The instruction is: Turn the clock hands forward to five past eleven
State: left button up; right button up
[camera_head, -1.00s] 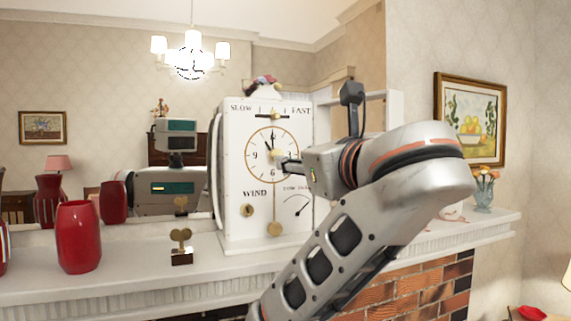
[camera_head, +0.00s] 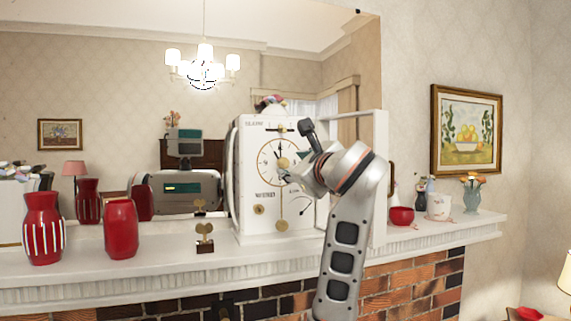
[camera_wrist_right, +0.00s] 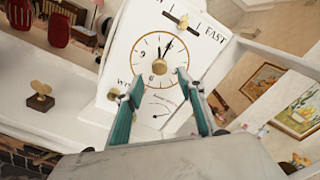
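The white clock (camera_head: 250,190) stands on the mantel. Its round dial (camera_head: 262,160) has a brass rim and black hands (camera_wrist_right: 166,51). In the right wrist view, one hand points near twelve and the other near eleven. My right gripper (camera_wrist_right: 155,92) is open and empty, its two green fingers reaching toward the lower part of the dial. In the head view the right gripper (camera_head: 291,168) is at the dial's right side, partly hiding it; whether it touches the hands I cannot tell. My left gripper is not in view.
A brass key on a dark block (camera_head: 205,238) stands left of the clock. A red bowl (camera_head: 402,216) and white pot (camera_head: 438,206) stand right. A large mirror (camera_head: 110,130) backs the mantel.

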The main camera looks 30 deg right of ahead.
aim_at(284, 163)
jog(key=p+x, duration=0.1)
jog(key=x, duration=0.5)
jog(key=shift+w, duration=0.4)
grip_shut()
